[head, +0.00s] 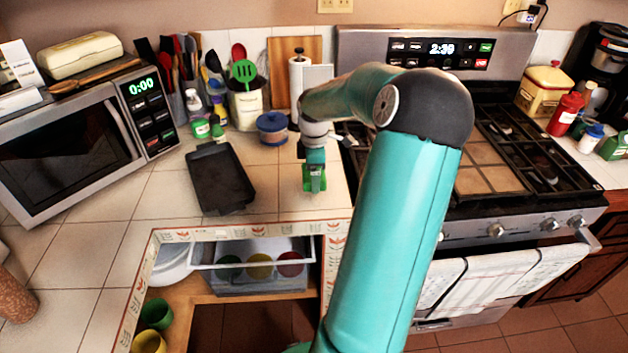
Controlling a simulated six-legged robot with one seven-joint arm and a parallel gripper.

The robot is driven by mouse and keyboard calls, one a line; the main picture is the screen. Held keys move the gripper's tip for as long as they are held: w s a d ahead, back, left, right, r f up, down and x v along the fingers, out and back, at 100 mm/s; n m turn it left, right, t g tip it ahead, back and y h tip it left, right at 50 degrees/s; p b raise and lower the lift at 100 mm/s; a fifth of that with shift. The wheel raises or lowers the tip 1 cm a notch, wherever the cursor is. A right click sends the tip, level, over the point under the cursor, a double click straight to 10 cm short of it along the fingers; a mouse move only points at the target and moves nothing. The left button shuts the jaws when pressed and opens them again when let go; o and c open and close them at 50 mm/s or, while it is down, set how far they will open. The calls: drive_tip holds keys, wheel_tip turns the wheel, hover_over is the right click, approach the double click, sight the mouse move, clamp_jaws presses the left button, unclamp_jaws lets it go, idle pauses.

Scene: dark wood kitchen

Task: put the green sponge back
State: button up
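My gripper (314,181) points down over the tiled counter, just left of the stove. It appears shut on the green sponge (317,186), a small bright green piece between and below the fingers. The fingers hide part of the sponge. I cannot tell whether the sponge touches the counter or hangs a little above it.
A microwave (75,145) is at far left, a stove (490,160) at right. Below the counter edge, an open rack (252,253) holds coloured cups. Tiles left of the tray are clear.

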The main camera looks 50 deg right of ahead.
drive_tip(key=shift+w+f, duration=0.15)
drive_tip(key=shift+f, duration=1.4)
drive_tip(key=o, duration=0.8)
drive_tip(key=shift+f, duration=0.15)
